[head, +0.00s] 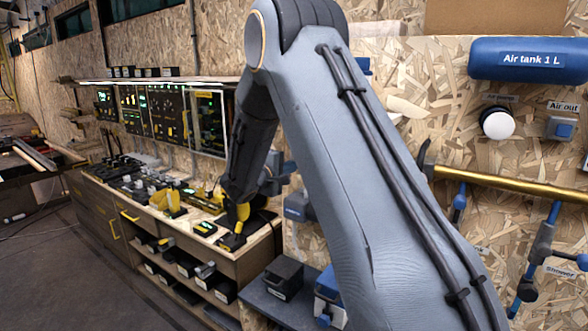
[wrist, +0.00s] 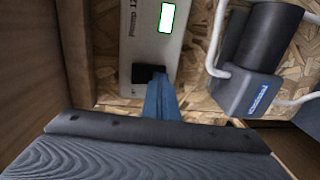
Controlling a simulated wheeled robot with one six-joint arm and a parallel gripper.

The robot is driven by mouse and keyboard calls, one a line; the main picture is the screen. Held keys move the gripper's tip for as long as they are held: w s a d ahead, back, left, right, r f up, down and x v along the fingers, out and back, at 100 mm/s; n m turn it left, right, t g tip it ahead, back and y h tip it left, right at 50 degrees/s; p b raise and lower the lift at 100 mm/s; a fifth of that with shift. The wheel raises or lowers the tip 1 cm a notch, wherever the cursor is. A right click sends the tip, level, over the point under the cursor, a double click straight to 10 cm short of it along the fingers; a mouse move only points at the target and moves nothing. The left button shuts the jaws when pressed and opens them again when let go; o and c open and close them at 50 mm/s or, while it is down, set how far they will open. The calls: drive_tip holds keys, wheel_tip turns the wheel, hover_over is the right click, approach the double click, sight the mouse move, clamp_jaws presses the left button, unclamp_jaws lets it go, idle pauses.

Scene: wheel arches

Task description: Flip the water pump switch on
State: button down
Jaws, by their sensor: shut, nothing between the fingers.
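In the wrist view, a white control box (wrist: 145,30) with a lit green display is fixed to a chipboard wall. A small black switch block (wrist: 146,73) sits at its lower end. My gripper (wrist: 159,82) shows as narrow blue fingers, closed together and empty. Their tips are at the right side of the black block, touching or very close; I cannot tell which. The fingers partly hide that corner, so I cannot read the switch position. In the head view my arm bends down over the workbench, and I cannot make out the fingertips there.
A dark cylinder with a labelled grey-blue block (wrist: 248,92) and white pipes stands right of the box. A wooden side wall (wrist: 75,45) is close on the left. In the head view, a blue air tank (head: 530,60) and brass pipe (head: 510,184) are at right; a cluttered workbench (head: 150,208) is at left.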

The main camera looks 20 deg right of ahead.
drive_tip(key=shift+a, duration=0.1)
drive_tip(key=f+b+v, duration=0.3)
drive_tip(key=b+v, duration=0.1)
drive_tip(key=v, duration=0.9)
drive_tip(key=shift+s+a+b, duration=0.2)
drive_tip(key=shift+a+b, duration=0.2)
drive_tip(key=shift+s+d+f, duration=0.1)
drive_tip(key=shift+f, duration=0.05)
